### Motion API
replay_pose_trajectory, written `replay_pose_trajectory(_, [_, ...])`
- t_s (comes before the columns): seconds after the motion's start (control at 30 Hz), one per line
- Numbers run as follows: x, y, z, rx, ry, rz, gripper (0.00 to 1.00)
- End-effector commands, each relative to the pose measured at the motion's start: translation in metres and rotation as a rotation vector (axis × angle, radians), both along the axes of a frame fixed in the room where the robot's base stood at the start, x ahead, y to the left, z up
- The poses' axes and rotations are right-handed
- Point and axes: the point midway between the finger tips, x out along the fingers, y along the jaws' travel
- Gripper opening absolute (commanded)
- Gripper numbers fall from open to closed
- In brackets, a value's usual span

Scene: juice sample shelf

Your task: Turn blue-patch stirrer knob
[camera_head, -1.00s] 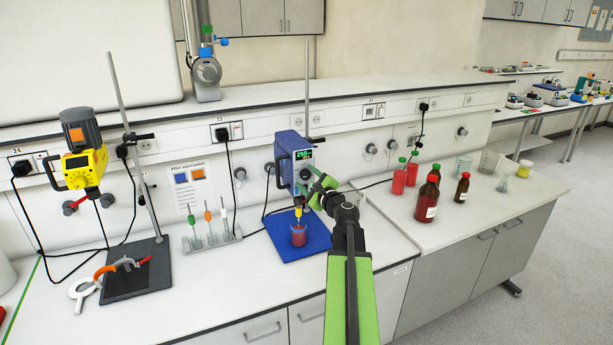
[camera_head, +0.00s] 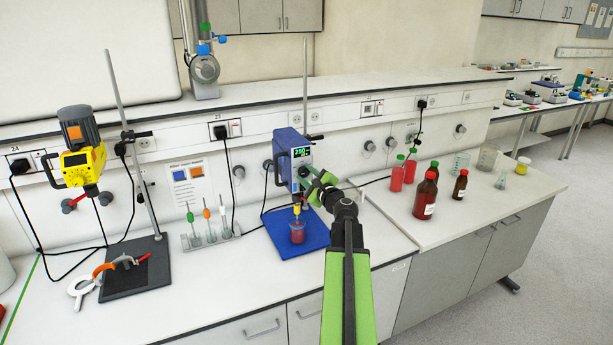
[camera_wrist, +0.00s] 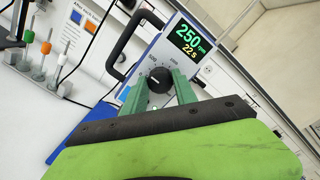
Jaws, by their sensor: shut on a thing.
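The blue-patch stirrer (camera_head: 287,148) stands on its blue base (camera_head: 285,240) at the middle of the bench. My gripper (camera_head: 313,190) reaches the stirrer's front from the right. In the wrist view my gripper (camera_wrist: 161,90) is shut on the knob. A beaker of red liquid (camera_head: 297,233) stands below the stirrer.
A yellow stirrer (camera_head: 84,165) on a black-based stand (camera_head: 135,275) is at the left. A rack (camera_head: 212,238) of colour-topped stirring rods stands between. Brown bottles (camera_head: 426,196) and red-filled bottles (camera_head: 397,175) stand right of my arm. The front bench middle is clear.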

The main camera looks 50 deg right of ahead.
Motion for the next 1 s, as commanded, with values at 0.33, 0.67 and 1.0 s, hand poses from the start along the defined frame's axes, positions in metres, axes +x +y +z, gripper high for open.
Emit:
replay_pose_trajectory(0.33, [-0.0003,-0.0007,-0.0005,-0.03,0.013,0.0,0.0])
replay_pose_trajectory(0.67, [-0.0004,-0.0007,0.0,-0.2,0.083,-0.001,0.0])
replay_pose_trajectory(1.0, [-0.0004,-0.0007,0.0,-0.401,0.163,-0.002,0.0])
